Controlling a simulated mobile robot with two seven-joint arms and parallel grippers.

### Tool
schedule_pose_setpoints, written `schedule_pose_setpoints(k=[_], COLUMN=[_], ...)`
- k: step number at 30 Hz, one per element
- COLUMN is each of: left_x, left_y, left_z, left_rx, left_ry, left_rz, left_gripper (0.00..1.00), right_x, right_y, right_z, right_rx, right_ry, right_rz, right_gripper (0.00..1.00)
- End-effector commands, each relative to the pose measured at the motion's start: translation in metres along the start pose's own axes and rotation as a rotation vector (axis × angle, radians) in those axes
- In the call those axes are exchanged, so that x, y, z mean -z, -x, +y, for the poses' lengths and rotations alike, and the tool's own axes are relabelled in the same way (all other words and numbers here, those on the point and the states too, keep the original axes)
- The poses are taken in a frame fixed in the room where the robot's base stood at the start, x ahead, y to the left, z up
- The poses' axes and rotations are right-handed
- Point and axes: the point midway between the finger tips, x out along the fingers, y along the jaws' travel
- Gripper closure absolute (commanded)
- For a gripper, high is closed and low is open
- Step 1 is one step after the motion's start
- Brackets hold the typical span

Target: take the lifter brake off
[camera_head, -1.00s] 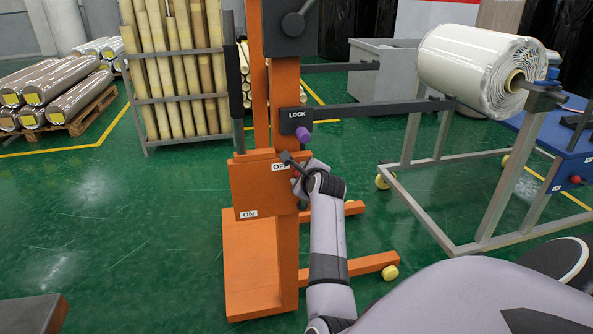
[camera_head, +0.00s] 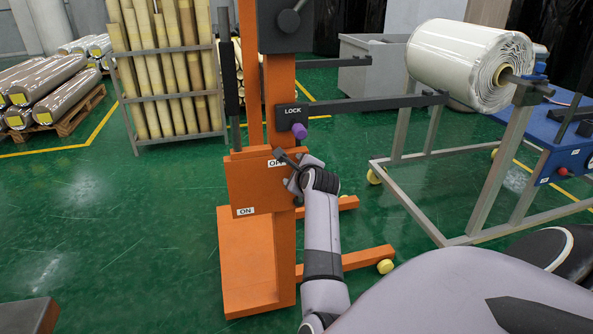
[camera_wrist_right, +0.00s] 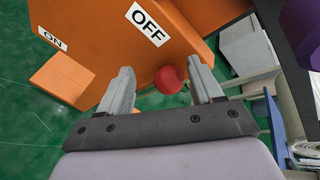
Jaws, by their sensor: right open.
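The orange lifter (camera_head: 257,180) stands in the middle of the head view. Its box has an ON label (camera_head: 245,212) low on the left and an OFF label (camera_head: 276,163) at the upper right. My right gripper (camera_head: 291,182) is at the box's right edge, just below OFF. In the right wrist view, its two grey fingers (camera_wrist_right: 160,88) are spread apart. A red ball knob (camera_wrist_right: 168,80) shows between the fingertips, nearer the right finger, close to the OFF label (camera_wrist_right: 148,23). I cannot tell whether a finger touches it. The knob is hidden in the head view. My left gripper is not in view.
A LOCK block (camera_head: 292,116) with a purple knob (camera_head: 299,131) sits above the box. A fork arm reaches right toward a white wrapped roll (camera_head: 470,65) on a grey frame (camera_head: 437,232). A rack of tubes (camera_head: 168,75) stands behind left.

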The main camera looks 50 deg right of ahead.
Motion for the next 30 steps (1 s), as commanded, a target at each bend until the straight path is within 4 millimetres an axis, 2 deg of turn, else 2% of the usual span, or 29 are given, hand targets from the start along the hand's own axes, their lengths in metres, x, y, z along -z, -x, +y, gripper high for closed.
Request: schedule_pose_setpoints(k=[15,21,30], left_x=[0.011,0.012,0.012], left_y=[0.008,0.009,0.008], left_z=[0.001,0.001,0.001], left_rx=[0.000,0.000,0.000], left_ry=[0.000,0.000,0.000], left_rz=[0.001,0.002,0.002], left_gripper=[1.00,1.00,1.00], right_x=[0.001,0.001,0.001], right_y=[0.059,0.068,0.068], right_z=[-0.001,-0.001,-0.001], right_rx=[0.002,0.003,0.003], right_ry=[0.000,0.000,0.000], right_rz=[0.002,0.001,0.001], right_gripper=[0.35,0.35,0.35])
